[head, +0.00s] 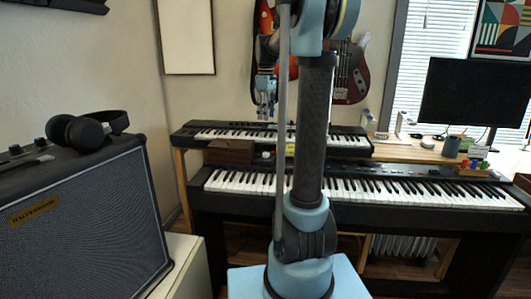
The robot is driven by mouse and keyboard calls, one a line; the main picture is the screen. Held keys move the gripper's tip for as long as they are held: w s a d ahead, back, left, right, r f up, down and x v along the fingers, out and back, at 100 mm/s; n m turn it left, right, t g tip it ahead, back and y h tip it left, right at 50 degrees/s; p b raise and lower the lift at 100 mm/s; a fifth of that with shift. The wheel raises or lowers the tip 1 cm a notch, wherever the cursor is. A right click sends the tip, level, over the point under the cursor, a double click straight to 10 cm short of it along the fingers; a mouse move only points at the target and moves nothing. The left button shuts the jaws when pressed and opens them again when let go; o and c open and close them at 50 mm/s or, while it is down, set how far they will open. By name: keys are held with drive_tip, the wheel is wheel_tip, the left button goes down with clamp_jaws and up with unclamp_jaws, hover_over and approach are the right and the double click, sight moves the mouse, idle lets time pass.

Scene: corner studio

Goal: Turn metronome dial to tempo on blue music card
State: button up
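My gripper (265,108) points down in front of the hanging guitars, above the upper keyboard. It is too small to tell whether its fingers are open or shut; nothing clearly shows in it. I cannot make out a metronome or its dial for sure. A brown box (230,151) stands on the lower keyboard, left of my arm. A small yellowish card (290,149) shows right behind my arm. A pale card (478,151) stands at the right. I cannot make out a blue music card; my arm hides part of the middle.
The upper keyboard (225,134) stands behind the lower keyboard (400,186). A monitor (475,92), a pen cup (451,146) and small coloured items (475,164) are at right. An amplifier (85,220) with headphones (88,130) on top fills the left.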

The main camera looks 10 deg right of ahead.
sight(266, 153)
wheel_tip(266, 153, down, 17)
drive_tip(key=shift+f, duration=0.15)
idle(0.5)
drive_tip(key=c, duration=0.8)
